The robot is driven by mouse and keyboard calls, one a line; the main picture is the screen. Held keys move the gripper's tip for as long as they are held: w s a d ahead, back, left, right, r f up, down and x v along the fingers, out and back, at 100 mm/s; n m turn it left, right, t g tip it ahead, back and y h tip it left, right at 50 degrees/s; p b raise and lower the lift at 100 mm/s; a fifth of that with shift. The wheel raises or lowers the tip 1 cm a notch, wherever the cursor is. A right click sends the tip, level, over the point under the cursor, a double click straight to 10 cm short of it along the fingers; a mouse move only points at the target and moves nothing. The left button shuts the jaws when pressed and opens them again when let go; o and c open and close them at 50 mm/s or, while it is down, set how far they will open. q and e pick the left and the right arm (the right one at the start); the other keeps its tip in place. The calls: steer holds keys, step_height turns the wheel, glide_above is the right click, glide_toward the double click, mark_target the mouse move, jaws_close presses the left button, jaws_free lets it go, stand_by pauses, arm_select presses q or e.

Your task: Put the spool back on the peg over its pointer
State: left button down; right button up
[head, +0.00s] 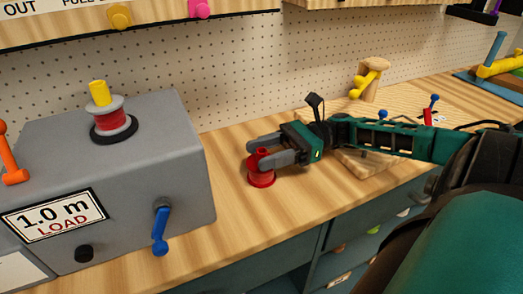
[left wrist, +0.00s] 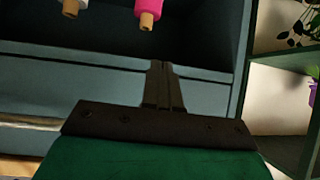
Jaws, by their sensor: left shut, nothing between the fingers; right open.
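A spool with grey flanges and a red winding (head: 112,120) sits upright on top of the grey box, on a black base, with a yellow peg top (head: 99,92) sticking up above it. A round red piece with a flange and a short stub (head: 261,179) stands on the wooden table right of the box. My right gripper (head: 254,152) is open with its fingers around or just over the stub; I cannot tell if they touch it. My left gripper (left wrist: 163,85) is shut and empty in the left wrist view. I cannot make out a pointer.
The grey box (head: 185,165) has a "1.0 m LOAD" label, a blue crank (head: 160,231) and an orange lever (head: 12,155). A wooden stand with a yellow piece (head: 371,80) is behind my right arm. White and pink spools (left wrist: 147,14) hang near my left gripper.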

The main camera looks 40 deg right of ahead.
steer(key=shift+w+a, duration=0.15)
steer(key=shift+a, duration=0.35)
jaws_close()
steer(key=shift+r, duration=0.1)
